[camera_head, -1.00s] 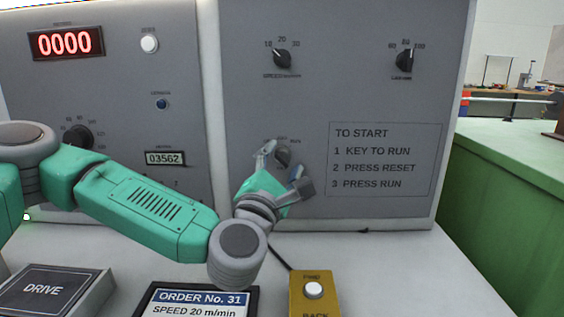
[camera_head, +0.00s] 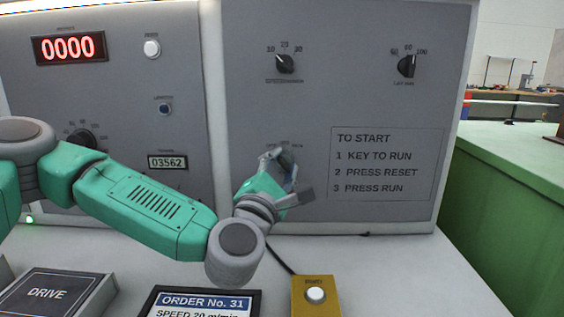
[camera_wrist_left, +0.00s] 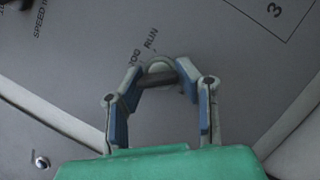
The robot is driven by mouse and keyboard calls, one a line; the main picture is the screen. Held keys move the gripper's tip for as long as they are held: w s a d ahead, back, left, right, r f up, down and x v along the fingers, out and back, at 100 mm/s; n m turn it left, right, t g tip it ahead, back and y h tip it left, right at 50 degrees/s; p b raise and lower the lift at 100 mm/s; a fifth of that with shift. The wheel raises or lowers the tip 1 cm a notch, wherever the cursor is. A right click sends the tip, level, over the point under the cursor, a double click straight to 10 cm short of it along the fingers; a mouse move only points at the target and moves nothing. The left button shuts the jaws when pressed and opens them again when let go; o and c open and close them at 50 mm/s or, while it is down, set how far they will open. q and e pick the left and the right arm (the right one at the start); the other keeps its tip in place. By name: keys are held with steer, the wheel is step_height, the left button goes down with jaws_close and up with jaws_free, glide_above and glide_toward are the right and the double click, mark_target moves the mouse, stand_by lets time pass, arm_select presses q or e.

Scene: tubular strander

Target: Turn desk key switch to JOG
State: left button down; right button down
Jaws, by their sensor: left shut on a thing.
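The desk key switch (camera_head: 286,156) sits low on the right grey panel and is mostly hidden behind my left gripper (camera_head: 281,162) in the head view. In the left wrist view the switch (camera_wrist_left: 159,68) is a pale round part with a darker bar across it, between the blue-padded fingertips of my left gripper (camera_wrist_left: 162,79). The gripper is shut on the switch. Beside it, the wrist view shows a partly hidden JOG label (camera_wrist_left: 134,57) and a RUN label (camera_wrist_left: 151,39). Which mark the key points to I cannot tell. My right gripper is not in view.
A speed knob (camera_head: 285,64) and another knob (camera_head: 406,66) sit higher on the panel. A start notice (camera_head: 387,163) is right of the switch. A yellow button box (camera_head: 315,297), an order display (camera_head: 200,300) and a DRIVE box (camera_head: 50,292) stand on the desk.

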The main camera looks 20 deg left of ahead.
arm_select(q)
steer(key=m+p, duration=0.1)
steer(key=m, duration=0.1)
steer(key=m+g+h+p, duration=0.1)
steer(key=p, duration=0.1)
steer(key=m+p, duration=0.2)
steer(key=shift+s+d+r+m+g+h, duration=0.1)
steer(key=shift+d+r+m+g+h, duration=0.05)
steer(key=shift+r+m+g+h, duration=0.2)
steer(key=shift+f+m+g+p, duration=0.1)
steer(key=shift+m+g+p, duration=0.25)
steer(key=shift+m+p, duration=0.7)
steer(key=shift+f+m+g+p, duration=0.3)
steer(key=shift+m+p, duration=0.2)
steer(key=shift+p, duration=0.3)
steer(key=shift+s, duration=0.1)
steer(key=c, duration=1.2)
jaws_free()
steer(key=shift+d+f, duration=0.1)
steer(key=shift+d, duration=0.05)
steer(key=shift+o, duration=0.2)
steer(key=shift+d, duration=0.1)
